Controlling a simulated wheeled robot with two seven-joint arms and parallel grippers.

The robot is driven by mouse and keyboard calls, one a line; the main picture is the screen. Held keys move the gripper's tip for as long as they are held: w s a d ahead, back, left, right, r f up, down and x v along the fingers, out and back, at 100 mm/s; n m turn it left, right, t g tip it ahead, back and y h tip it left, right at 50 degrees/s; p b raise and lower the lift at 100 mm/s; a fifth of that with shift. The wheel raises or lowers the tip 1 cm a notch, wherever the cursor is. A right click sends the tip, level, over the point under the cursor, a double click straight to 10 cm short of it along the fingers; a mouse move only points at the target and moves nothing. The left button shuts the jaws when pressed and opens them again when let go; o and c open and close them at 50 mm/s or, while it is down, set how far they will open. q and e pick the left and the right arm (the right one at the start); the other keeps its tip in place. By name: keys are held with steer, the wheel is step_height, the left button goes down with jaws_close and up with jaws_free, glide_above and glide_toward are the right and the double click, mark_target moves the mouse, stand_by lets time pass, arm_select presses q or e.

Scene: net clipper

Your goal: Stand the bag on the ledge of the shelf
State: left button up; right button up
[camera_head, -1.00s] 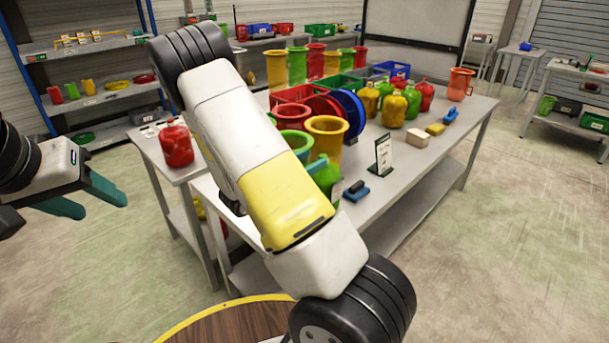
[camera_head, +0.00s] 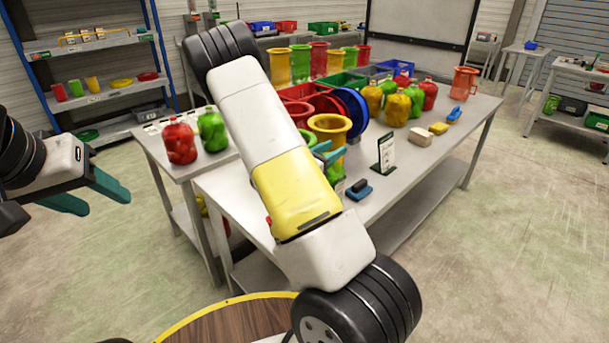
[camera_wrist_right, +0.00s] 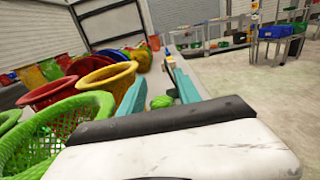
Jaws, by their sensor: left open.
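Several knotted bags are in the head view: a red bag (camera_head: 180,143) and a green bag (camera_head: 212,130) stand side by side on the left table, and yellow and red bags (camera_head: 397,109) stand on the long table. I cannot tell which is the task's bag. The shelf (camera_head: 98,48) with blue posts is at the back left. My left gripper (camera_head: 103,196) is open and empty at the left, away from the tables. My right gripper (camera_head: 333,152) is partly hidden behind my arm; its teal fingers (camera_wrist_right: 158,82) are apart, with a small green thing (camera_wrist_right: 160,102) between them, farther off.
Open-topped net baskets and a yellow one (camera_head: 329,124) crowd the long table (camera_head: 380,190). Cups and plates are on the shelf. The floor left of the tables is clear.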

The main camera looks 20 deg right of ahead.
jaws_close()
stand_by(1.1)
